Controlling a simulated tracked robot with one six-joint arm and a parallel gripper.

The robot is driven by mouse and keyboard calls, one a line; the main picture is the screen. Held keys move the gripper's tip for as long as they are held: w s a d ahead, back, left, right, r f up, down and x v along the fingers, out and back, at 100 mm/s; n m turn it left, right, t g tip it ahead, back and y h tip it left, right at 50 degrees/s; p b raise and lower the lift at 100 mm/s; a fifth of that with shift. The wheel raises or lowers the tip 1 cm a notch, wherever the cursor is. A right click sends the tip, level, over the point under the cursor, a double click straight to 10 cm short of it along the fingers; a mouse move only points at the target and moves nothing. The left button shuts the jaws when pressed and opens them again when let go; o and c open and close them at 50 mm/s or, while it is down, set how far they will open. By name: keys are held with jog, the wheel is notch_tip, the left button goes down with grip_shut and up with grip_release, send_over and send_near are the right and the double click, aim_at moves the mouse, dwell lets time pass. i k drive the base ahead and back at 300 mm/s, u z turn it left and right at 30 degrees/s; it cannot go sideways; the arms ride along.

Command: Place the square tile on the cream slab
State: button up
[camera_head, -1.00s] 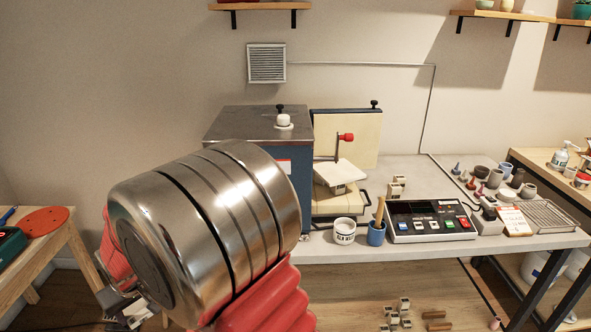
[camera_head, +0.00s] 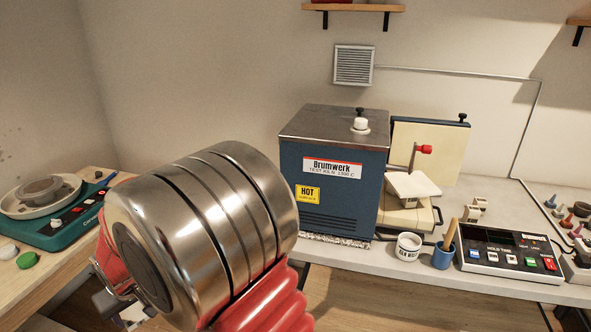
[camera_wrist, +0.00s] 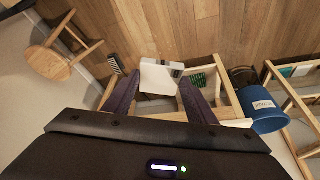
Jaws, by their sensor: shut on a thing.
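The square tile (camera_wrist: 158,77) is a white piece held between the two dark fingers of my gripper (camera_wrist: 158,92) in the wrist view, with the floor and a wooden frame beneath it. In the head view my arm's metal link hides most of the gripper, and I cannot make out the tile there. A pale square slab (camera_head: 412,187) lies on the cream lower part of an open device at the back right. It may be the cream slab, but I cannot be sure. My gripper is well to the left of it.
A blue kiln (camera_head: 335,180) marked HOT stands left of the slab. A white tub (camera_head: 408,246), a blue cup (camera_head: 444,256) and a control box (camera_head: 508,254) line the bench front. A teal scale (camera_head: 60,222) sits on the left table. The wrist view shows a blue bin (camera_wrist: 264,110).

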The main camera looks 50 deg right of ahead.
aim_at(411, 182)
jog(key=z, duration=0.1)
jog(key=k, duration=1.45)
jog(key=z, duration=0.85)
jog(key=i, duration=0.55)
jog(key=z, duration=0.1)
